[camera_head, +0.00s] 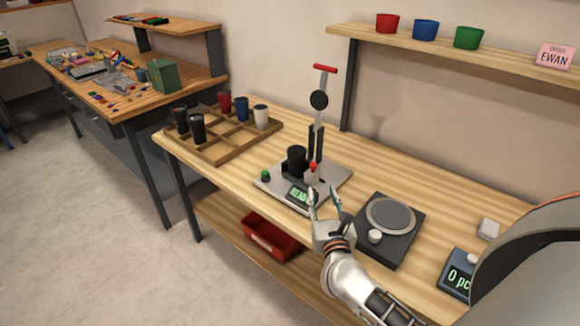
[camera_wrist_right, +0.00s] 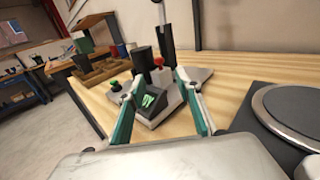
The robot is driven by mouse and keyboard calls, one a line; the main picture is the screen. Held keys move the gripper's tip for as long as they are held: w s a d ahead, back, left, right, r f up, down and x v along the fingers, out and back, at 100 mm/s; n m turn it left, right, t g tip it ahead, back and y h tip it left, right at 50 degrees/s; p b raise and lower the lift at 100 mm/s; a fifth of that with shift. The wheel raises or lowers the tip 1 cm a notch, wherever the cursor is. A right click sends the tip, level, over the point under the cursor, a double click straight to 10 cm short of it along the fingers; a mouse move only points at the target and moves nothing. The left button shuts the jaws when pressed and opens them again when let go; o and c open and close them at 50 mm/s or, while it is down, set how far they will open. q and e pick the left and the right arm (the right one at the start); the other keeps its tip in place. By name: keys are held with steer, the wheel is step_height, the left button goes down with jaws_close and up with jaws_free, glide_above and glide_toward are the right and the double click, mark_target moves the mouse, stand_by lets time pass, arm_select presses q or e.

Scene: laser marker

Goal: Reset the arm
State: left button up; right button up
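My right gripper (camera_head: 324,196) is in front of the marking machine (camera_head: 335,182) with its fingers apart and nothing between them. In the right wrist view its fingertips (camera_wrist_right: 154,88) spread on either side of the machine's lit display (camera_wrist_right: 148,101). The machine has a grey base, a green button (camera_head: 265,176) and a small red-topped part (camera_head: 313,168). Its upright arm (camera_head: 319,99) stands raised, with a red handle (camera_head: 325,69) at the top. A black cup (camera_head: 296,161) stands on the base beside the upright. My left gripper is not in view.
A wooden divided tray (camera_head: 222,150) with several cups stands at the back left. A black turntable-like device (camera_head: 391,222) and a counter display (camera_head: 459,275) are to the right. A red bin (camera_head: 270,240) sits on the lower shelf. The wall shelf (camera_head: 480,62) holds three coloured cups.

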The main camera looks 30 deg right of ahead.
steer(key=s+a+f+n+y, duration=0.4)
steer(key=a+n, duration=0.4)
steer(key=n, duration=0.7)
steer(key=s+a+f+n+y, duration=0.2)
steer(key=s+a+n+y, duration=0.45)
steer(key=n, duration=0.75)
steer(key=s+a+f+n+g, duration=0.1)
steer(key=s+f+n+g, duration=0.2)
steer(key=f+n, duration=0.4)
steer(key=s+a+f+n+g, duration=0.2)
steer(key=s+f+n, duration=0.4)
steer(key=f+n, duration=0.2)
steer(key=shift+s+n+g+h, duration=0.25)
steer(key=shift+n+g+h, duration=0.15)
steer(key=shift+n, duration=0.1)
